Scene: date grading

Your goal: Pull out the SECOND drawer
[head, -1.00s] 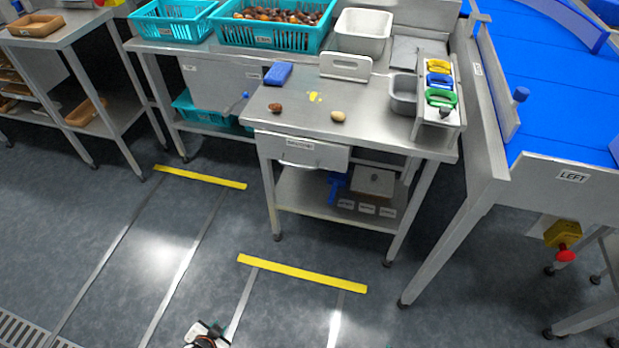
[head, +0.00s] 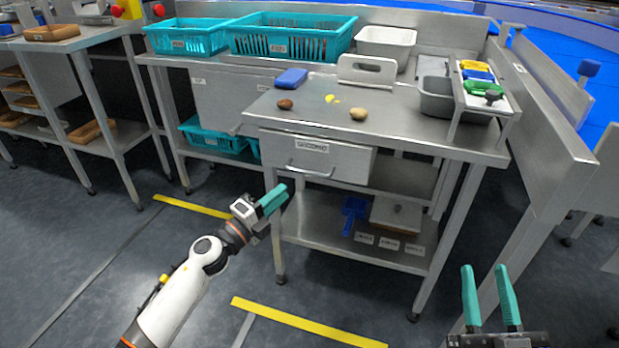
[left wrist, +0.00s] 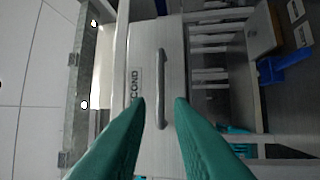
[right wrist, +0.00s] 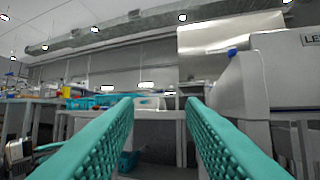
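The drawer labelled SECOND (head: 330,158) is closed under the front of the steel table, with a curved bar handle (head: 308,172) on its face. In the left wrist view the drawer face (left wrist: 146,62) and its handle (left wrist: 161,85) lie straight ahead, the handle between the lines of the fingers and beyond the tips. My left gripper (head: 277,198), with teal fingers, is in front of and below the drawer, apart from the handle; it is open and empty (left wrist: 161,112). My right gripper (head: 490,275) is open and empty at the lower right, away from the drawer.
On the tabletop (head: 400,118) are two dates, a blue block (head: 291,78), a white handled board (head: 367,70) and a grey bin (head: 450,100). The lower shelf (head: 330,240) holds a blue scoop (head: 353,213). A table leg (head: 277,240) stands beside my left gripper. Floor in front is clear.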

